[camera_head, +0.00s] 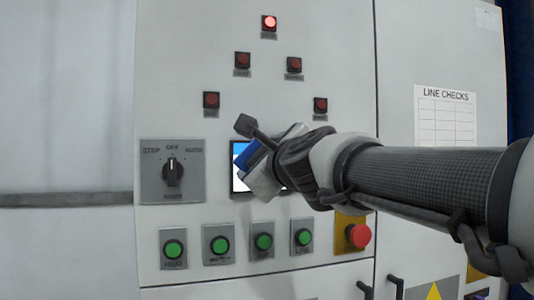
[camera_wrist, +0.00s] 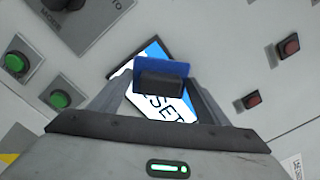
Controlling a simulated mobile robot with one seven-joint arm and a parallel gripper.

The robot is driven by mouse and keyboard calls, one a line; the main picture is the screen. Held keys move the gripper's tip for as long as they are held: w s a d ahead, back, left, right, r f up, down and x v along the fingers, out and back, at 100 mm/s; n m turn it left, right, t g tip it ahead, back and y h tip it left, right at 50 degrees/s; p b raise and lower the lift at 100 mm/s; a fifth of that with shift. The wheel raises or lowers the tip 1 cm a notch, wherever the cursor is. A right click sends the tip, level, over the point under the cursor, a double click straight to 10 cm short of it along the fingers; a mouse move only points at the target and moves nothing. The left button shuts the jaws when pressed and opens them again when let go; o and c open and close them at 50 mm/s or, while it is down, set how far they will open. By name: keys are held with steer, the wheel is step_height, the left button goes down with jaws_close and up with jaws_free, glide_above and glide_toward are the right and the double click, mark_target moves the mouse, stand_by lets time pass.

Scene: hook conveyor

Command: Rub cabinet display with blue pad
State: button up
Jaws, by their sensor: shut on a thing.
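The cabinet display (camera_head: 237,184) is a small dark-framed screen on the light grey panel, mostly hidden behind my gripper in the head view. In the wrist view the display (camera_wrist: 152,50) shows blue and white areas and part of a word ending in "SET". The blue pad (camera_wrist: 176,69) has a dark grip block. My gripper (camera_wrist: 162,92) is shut on that block. In the head view, my gripper (camera_head: 265,172) holds the blue pad (camera_head: 252,158) in front of the display. I cannot tell whether the pad touches the screen.
A rotary switch (camera_head: 172,172) sits left of the display. Several green buttons (camera_head: 219,244) line the panel below, with a red emergency button (camera_head: 358,236) at their right. Red lamps (camera_head: 269,22) are above. A "LINE CHECKS" sheet (camera_head: 446,118) hangs on the right.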

steer(key=shift+s+a+f, duration=0.1)
steer(key=shift+s+a, duration=0.05)
steer(key=shift+a, duration=0.1)
steer(key=shift+p+v, duration=0.55)
steer(key=shift+v, duration=2.2)
steer(key=shift+d, duration=0.15)
steer(key=v, duration=0.3)
steer(key=shift+p, duration=0.35)
